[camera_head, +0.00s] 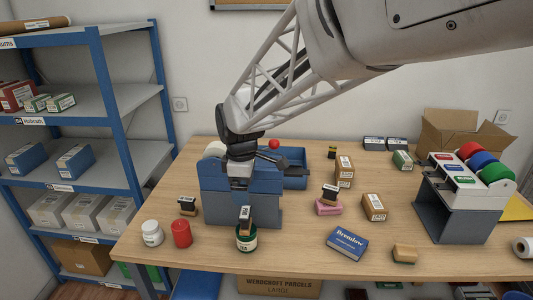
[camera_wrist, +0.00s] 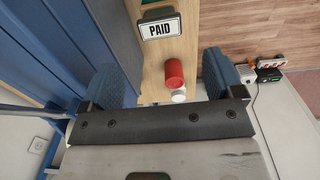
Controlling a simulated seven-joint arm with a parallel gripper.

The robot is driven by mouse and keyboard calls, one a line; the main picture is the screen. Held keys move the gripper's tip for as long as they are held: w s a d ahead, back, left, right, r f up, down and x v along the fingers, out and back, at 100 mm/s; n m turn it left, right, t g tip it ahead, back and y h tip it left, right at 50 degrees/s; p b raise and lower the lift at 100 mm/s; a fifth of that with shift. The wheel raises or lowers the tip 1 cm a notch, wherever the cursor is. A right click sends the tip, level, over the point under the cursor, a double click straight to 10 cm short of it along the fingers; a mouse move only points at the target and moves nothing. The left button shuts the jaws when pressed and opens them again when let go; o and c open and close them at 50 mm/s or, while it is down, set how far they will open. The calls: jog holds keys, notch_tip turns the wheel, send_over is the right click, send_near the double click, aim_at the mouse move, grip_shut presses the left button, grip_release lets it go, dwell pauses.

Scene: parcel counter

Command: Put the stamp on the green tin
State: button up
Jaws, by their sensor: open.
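The green tin (camera_head: 247,243) stands near the front of the wooden counter. A stamp (camera_head: 246,217) with a dark body and a pale label sits upright on its lid. In the wrist view a stamp labelled PAID (camera_wrist: 160,28) is at the top, with a strip of green beyond it. My gripper (camera_wrist: 163,66) is open, its two blue fingers apart with nothing gripped between them. In the head view my wrist is above and behind the tin. My fingers are hard to make out there against the blue-grey unit.
A red cylinder (camera_head: 182,234) and white jar (camera_head: 152,234) stand left of the tin. Another stamp (camera_head: 187,206) is behind them. A stamp rests on a pink block (camera_head: 328,208) at right, near a blue Brenlow box (camera_head: 347,243). The blue-grey unit (camera_head: 240,208) is close behind the tin.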

jog(key=s+d+r+m+t, duration=0.1)
jog(key=s+d+m, duration=0.8)
jog(key=s+d, duration=0.3)
jog(key=s+d+r+m+t, duration=0.1)
jog(key=s+d+r+m, duration=0.1)
jog(key=s+d+m, duration=0.7)
jog(key=s+d, duration=0.3)
jog(key=d, duration=0.5)
jog(key=shift+s+d+t, duration=0.2)
jog(key=shift+s+t, duration=0.05)
jog(key=shift+t, duration=0.05)
